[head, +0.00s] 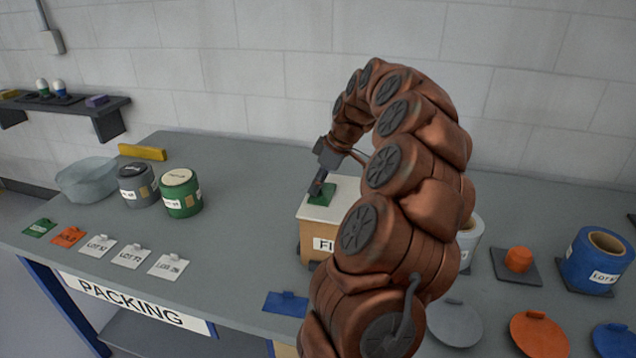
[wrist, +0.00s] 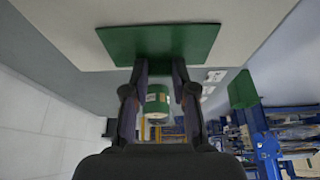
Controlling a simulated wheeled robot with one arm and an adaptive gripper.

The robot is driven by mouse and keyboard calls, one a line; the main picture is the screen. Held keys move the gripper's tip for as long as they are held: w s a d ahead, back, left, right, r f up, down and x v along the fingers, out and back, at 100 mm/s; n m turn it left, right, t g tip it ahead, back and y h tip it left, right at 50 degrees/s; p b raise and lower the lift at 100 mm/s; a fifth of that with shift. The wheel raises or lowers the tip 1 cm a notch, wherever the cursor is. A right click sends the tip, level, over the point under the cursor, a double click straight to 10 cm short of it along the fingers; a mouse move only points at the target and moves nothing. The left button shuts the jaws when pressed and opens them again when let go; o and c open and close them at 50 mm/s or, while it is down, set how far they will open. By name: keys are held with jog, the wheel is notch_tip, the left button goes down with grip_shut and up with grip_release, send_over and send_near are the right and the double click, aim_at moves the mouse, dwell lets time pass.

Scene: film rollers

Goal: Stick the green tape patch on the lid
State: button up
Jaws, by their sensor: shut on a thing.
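A green tape patch (head: 322,195) is at the white lid (head: 345,212) of a tan box (head: 313,235). My gripper (head: 317,187) is above the lid, pointing down, and shut on the patch's tab. In the wrist view the patch (wrist: 165,43) spreads flat against or very near the pale lid (wrist: 75,25); I cannot tell whether it touches all over. My gripper's fingertips (wrist: 160,66) meet at the middle of its edge. My arm hides the right side of the box and part of its label.
Another green patch (head: 40,228), an orange patch (head: 68,236) and several white tags lie along the front left. A blue patch (head: 286,303) lies before the box. Green (head: 180,193) and grey (head: 137,185) rolls stand left; a blue roll (head: 597,262) stands right.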

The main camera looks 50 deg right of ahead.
jog(key=shift+f, duration=0.1)
jog(key=o, duration=1.4)
jog(key=shift+r, duration=0.2)
jog(key=shift+r+p, duration=0.6)
jog(key=shift+r, duration=2.75)
